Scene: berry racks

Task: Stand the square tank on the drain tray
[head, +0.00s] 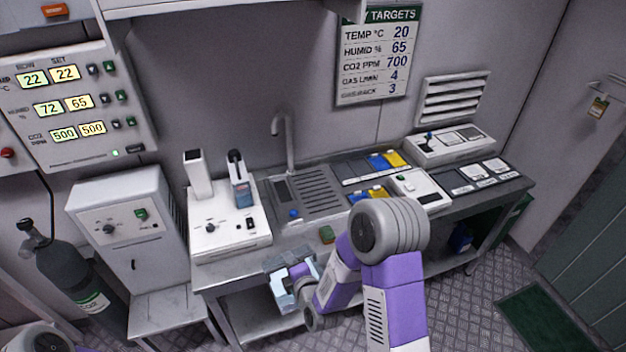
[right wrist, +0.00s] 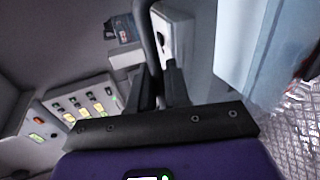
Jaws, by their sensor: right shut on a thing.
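The square tank (head: 284,290) is a pale blue, see-through box in the head view, held in front of the bench's front edge. My right gripper (head: 300,272) is shut on it, partly hidden by the tank and my arm. In the right wrist view the dark fingers (right wrist: 160,88) are close together, and a large pale blue surface, seemingly the tank (right wrist: 245,45), fills the upper right. The drain tray (head: 318,198) is the grey ribbed panel on the bench, beside the tap, with nothing standing on it. My left gripper is outside the view.
A tall tap (head: 289,145) rises behind the drain tray. A white instrument (head: 230,232) with two upright parts stands left of it. Colored racks (head: 372,168) and a white device (head: 420,190) stand to the right.

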